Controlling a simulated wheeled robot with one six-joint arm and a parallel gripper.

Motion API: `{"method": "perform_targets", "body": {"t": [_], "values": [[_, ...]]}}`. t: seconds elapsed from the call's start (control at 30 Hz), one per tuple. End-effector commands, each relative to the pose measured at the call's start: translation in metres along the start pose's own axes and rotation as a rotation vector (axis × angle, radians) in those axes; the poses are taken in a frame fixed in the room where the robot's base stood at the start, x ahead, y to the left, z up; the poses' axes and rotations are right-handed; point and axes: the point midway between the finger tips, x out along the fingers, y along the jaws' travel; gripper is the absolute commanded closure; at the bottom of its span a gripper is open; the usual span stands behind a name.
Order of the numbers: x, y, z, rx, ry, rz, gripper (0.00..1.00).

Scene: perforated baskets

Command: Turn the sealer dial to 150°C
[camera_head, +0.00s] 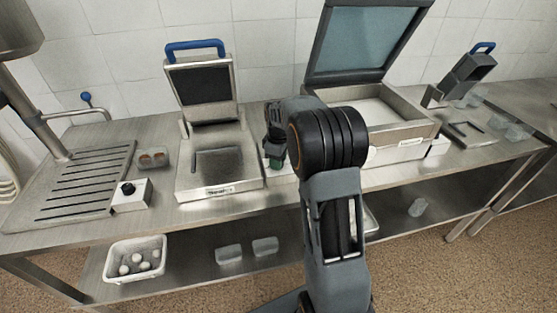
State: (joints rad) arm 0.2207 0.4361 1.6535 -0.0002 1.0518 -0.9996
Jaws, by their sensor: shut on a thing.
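My gripper (275,160) points down between the press-like machine on the left and the large open-lidded machine on the right. It is shut at a white box (284,178), apparently on the sealer dial, which the fingers and arm hide. I cannot read any temperature mark or the dial's angle. The large machine (405,148) has a raised lid with a bluish pane (358,45), and my arm covers part of its front.
The press (219,178) stands open with a blue handle (194,46). Another white box with a black knob (128,189) sits near the slotted drainboard (82,180). A smaller device (466,75) stands at right. A white basket (134,246) sits on the lower shelf.

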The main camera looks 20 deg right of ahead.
Motion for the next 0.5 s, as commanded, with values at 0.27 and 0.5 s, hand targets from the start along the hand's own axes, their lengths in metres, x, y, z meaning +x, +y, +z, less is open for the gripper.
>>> {"method": "perform_targets", "body": {"t": [0.27, 0.5], "values": [[-0.0005, -0.0002, -0.0002, 0.08, 0.0, -0.001, 0.88], [-0.0008, -0.0001, -0.0003, 0.272, 0.0, -0.001, 0.88]]}}
